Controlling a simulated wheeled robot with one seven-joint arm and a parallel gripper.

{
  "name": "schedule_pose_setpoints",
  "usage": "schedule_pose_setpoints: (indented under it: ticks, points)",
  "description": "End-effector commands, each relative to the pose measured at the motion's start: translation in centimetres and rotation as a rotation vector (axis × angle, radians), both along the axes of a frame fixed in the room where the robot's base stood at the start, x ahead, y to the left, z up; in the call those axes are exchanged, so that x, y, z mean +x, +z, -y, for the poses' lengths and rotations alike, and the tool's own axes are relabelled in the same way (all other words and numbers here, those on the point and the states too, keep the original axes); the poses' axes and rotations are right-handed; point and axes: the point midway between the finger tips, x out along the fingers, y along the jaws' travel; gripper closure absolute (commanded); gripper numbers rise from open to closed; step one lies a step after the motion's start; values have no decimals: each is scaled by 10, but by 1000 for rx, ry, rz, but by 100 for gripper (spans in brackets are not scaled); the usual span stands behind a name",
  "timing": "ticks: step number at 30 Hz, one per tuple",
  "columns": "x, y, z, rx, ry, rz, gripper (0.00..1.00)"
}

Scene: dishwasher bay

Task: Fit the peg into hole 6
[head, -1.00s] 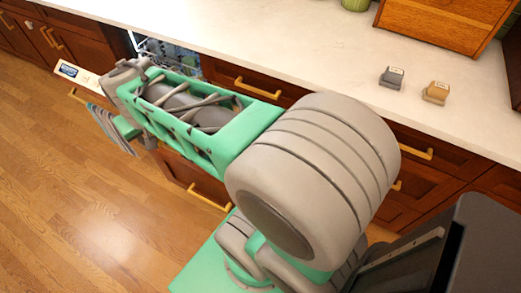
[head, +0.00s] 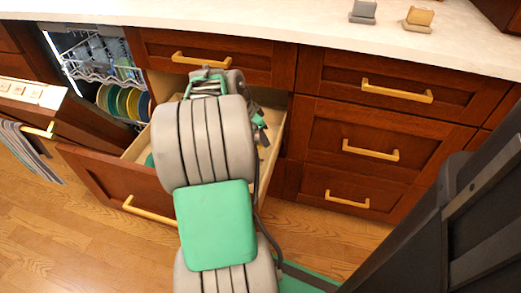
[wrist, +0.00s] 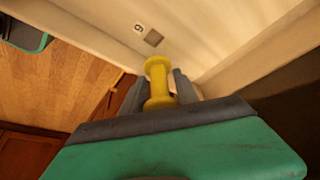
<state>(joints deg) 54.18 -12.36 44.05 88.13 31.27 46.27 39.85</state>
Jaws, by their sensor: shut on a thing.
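A yellow peg (wrist: 159,68) with wide ends and a narrower middle is held in my gripper (wrist: 157,88), which is shut on it in the wrist view. A small dark square hole (wrist: 153,38) shows in a pale panel just beyond the peg's far end. A white label beside it carries one digit, a 6 or a 9 depending on which way up it is read. The peg is apart from the hole in the picture; the depth between them is unclear.
The open dishwasher (head: 95,55) with colored plates (head: 123,102) is at the left. Closed drawers are at the right. A grey block (head: 363,12) and an orange block (head: 417,20) stand on the counter (head: 260,22). Wooden floor (head: 60,235) is clear at lower left.

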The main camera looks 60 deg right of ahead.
Motion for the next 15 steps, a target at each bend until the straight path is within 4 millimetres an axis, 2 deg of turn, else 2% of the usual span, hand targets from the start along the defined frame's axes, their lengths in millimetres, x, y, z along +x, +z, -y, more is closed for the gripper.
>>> schedule_pose_setpoints:
  ticks: [7, 15]
  points:
    - [-4, -13, 2, 1, -17, 0, 100]
    - [-3, -44, 1, 1, -13, 0, 100]
